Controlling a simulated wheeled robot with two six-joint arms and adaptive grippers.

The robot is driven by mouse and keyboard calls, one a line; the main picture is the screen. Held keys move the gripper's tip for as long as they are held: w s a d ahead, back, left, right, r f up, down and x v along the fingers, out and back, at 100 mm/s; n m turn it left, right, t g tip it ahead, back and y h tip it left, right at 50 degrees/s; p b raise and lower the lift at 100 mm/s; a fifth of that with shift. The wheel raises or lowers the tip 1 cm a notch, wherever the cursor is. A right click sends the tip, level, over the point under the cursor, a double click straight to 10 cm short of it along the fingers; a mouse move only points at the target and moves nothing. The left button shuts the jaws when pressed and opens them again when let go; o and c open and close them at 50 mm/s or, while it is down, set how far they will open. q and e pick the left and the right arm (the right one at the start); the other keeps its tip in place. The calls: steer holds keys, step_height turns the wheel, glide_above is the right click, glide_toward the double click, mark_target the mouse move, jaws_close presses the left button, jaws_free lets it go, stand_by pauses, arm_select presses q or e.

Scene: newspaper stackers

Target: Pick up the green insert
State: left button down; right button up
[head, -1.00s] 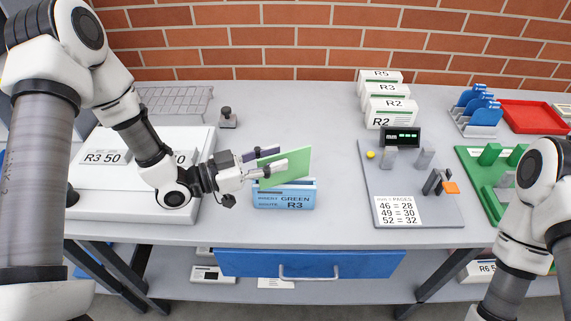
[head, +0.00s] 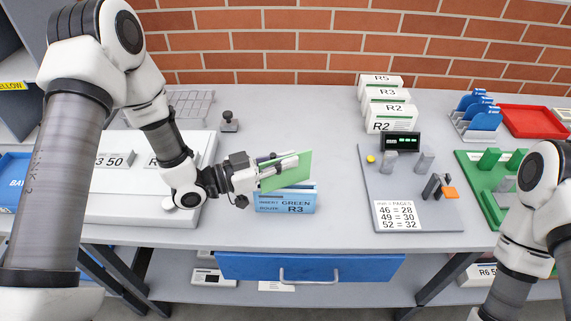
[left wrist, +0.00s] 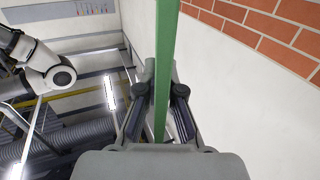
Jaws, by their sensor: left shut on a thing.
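The green insert (head: 288,172) is a flat green panel held tilted by my left gripper (head: 291,165). The gripper is shut on it, just above and behind the blue holder (head: 286,200) labelled "INSERT GREEN, ROUTE R3". In the left wrist view the green insert (left wrist: 166,60) shows edge-on between the two fingers of my left gripper (left wrist: 162,92). In the head view the insert overlaps the holder's top edge, and I cannot tell whether they touch. My right gripper is out of frame; only part of my right arm shows at the right.
White stacks labelled R2, R3 and R5 (head: 388,110) stand at the back. A grey board (head: 385,185) with a page chart, a green fixture (head: 475,175) and a red tray (head: 531,121) lie to the right. A white platform (head: 110,205) is at left. The table between is clear.

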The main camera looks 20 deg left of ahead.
arm_select(q)
steer(key=shift+r, duration=0.55)
step_height(320, 180, up, 2)
steer(key=shift+s+r+b, duration=0.1)
steer(key=shift+b, duration=0.6)
steer(key=s+d+p, duration=0.2)
steer(key=s+p, duration=0.4)
steer(key=s, duration=0.1)
steer(key=s+d+r+p, duration=0.1)
steer(key=s+d+p, duration=0.1)
steer(key=s+p, duration=0.4)
steer(key=shift+s+d+r, duration=0.25)
steer(key=shift+s+d, duration=0.05)
steer(key=shift+s, duration=0.75)
